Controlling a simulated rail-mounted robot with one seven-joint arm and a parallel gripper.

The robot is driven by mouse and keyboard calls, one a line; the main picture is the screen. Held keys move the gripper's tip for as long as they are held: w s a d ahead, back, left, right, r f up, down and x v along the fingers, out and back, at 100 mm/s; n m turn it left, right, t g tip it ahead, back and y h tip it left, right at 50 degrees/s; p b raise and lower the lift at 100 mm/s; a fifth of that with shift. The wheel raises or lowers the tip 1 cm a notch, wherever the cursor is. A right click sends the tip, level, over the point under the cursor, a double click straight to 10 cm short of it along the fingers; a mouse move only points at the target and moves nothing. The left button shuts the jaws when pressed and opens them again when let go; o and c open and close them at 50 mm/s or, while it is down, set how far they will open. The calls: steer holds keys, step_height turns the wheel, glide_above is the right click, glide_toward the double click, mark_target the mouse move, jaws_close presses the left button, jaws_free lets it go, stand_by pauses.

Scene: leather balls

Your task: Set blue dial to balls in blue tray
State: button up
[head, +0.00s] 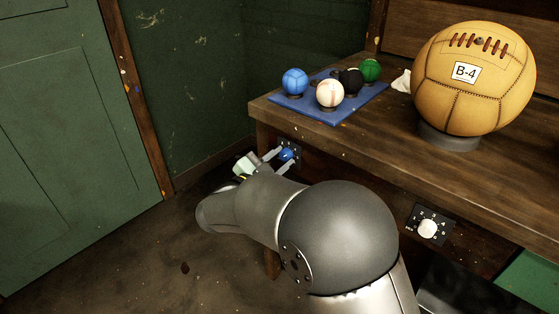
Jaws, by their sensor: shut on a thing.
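The blue dial (287,154) is on a dark plate on the front face of the bench, below its left corner. My gripper (284,157) has its two fingers on either side of the dial knob and is shut on it. The dial's markings and setting are too small to read. The blue tray (288,104) lies on the bench top near the left end. It holds a blue ball (295,82), a white ball with red stitching (330,94), a black ball (351,80) and a green ball (370,70).
A large tan laced ball (476,78) marked "B-4" rests on a grey ring stand (449,136) on the bench (400,133). A white dial (428,229) is on the bench front to the right. A green door (70,150) stands at left. The floor at left is clear.

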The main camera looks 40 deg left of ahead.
steer(key=o, duration=1)
steer(key=s+p, duration=0.1)
steer(key=s, duration=0.4)
steer(key=s+a, duration=0.1)
steer(key=s, duration=0.5)
steer(key=s+f+p, duration=0.1)
steer(key=s, duration=0.5)
steer(key=shift+s+a+p, duration=0.15)
steer(key=shift+s+p, duration=0.05)
steer(key=shift+p, duration=0.1)
steer(key=shift+r, duration=0.1)
